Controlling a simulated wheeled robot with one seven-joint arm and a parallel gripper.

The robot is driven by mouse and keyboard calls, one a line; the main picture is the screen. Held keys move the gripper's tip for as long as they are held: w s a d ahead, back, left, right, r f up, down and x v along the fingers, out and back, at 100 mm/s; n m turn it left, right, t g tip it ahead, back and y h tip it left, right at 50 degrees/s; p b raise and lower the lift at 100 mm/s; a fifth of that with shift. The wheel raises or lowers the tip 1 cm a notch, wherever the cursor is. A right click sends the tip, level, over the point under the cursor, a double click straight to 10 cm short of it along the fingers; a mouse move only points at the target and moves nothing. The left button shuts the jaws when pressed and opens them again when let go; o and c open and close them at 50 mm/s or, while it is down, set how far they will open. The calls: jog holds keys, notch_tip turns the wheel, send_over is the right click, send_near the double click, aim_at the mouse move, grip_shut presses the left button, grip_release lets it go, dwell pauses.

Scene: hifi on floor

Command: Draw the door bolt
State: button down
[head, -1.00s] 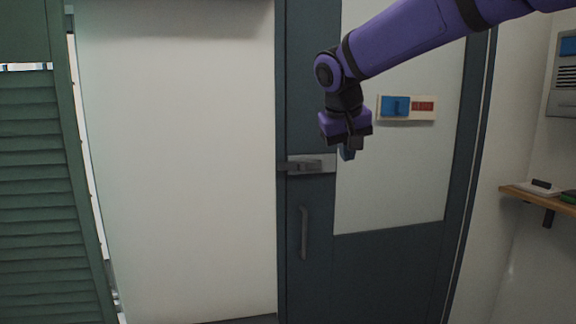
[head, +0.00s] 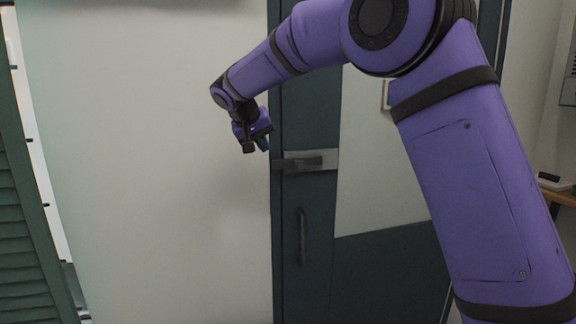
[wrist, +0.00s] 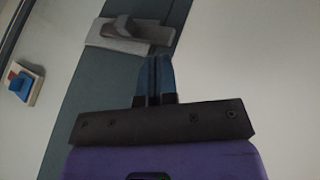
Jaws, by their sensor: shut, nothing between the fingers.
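The door bolt (head: 305,161) is a grey plate with a darker bar and a raised handle, at the left edge of the dark teal door (head: 306,280). Its bar reaches left to the edge beside the white panel. My gripper (head: 256,148) is shut and empty, in front of the white panel, left of the bolt and slightly higher in the picture. In the wrist view my closed blue fingertips (wrist: 154,75) point toward the bolt (wrist: 128,32), which shows above them. I cannot tell how far the fingers are from it, but they show no hold.
A vertical door handle (head: 302,237) is below the bolt. A plate with a blue and a red part (wrist: 22,80) shows in the wrist view; my arm mostly hides it in the head view. A green louvred shutter (head: 22,250) stands left, a wooden shelf (head: 560,196) right.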

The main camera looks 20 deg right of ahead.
aim_at(290, 165)
jog(key=x, duration=0.9)
jog(key=shift+d+f, duration=0.2)
jog(key=shift+f, duration=0.1)
jog(key=d, duration=0.3)
jog(key=shift+w+d+f, duration=0.1)
jog(key=shift+d, duration=0.45)
jog(key=shift+d, duration=2.55)
